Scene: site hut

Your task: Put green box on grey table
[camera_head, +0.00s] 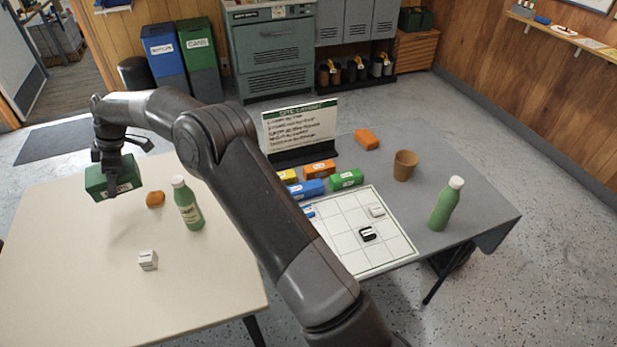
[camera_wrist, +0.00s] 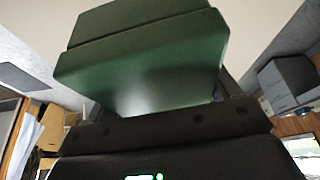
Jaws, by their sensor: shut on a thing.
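The dark green box (camera_head: 112,176) with a white label is held by my gripper (camera_head: 112,158) at the left, over the cream table (camera_head: 80,270). My gripper is shut on it. In the wrist view the green box (camera_wrist: 150,65) fills the upper middle. Whether its underside touches the cream table cannot be told for sure. The grey table (camera_head: 440,150) stands to the right, partly hidden behind my arm. A smaller, brighter green box (camera_head: 346,179) lies on the grey table near a blue box (camera_head: 307,189).
The cream table holds a green bottle (camera_head: 187,205), an orange item (camera_head: 155,199) and a white cube (camera_head: 148,260). The grey table holds a sign (camera_head: 300,127), a white grid board (camera_head: 395,243), orange boxes (camera_head: 366,138), a brown cup (camera_head: 405,165) and another green bottle (camera_head: 446,204). Its back right is clear.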

